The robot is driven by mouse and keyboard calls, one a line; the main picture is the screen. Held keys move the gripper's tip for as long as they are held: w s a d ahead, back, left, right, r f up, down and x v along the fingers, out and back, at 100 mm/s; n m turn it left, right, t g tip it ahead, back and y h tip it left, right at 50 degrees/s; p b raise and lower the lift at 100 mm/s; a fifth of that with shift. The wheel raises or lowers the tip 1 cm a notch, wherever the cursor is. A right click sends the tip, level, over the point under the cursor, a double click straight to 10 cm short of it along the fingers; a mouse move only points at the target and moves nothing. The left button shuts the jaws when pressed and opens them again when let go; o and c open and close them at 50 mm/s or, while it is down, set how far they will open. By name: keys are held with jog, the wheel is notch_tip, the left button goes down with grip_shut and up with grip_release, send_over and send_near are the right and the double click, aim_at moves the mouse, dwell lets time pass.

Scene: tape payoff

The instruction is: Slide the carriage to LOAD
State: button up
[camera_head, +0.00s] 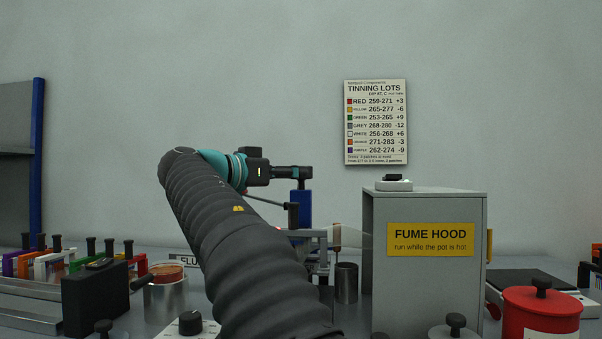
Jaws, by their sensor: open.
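My gripper (306,172) is at the end of my dark arm, at the picture's middle, pointing right. It is small and seen side-on; it is open and I see nothing held in it. Just below it stands a blue upright (301,205), with a dark rod (268,201) reaching toward it from the left. A grey bracket (310,234) sits lower, beside the fume hood. I cannot tell which of these parts is the carriage. No LOAD mark is readable, and my arm hides much of the bench around there.
A red lidded pot (541,312) is at far right. Coloured handled holders (60,262), a dark block (96,297) and a round tin (166,292) crowd the left. A lot chart (376,122) hangs behind.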

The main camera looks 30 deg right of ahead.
jog(key=shift+w+d, duration=0.2)
jog(key=shift+d, duration=0.95)
grip_shut()
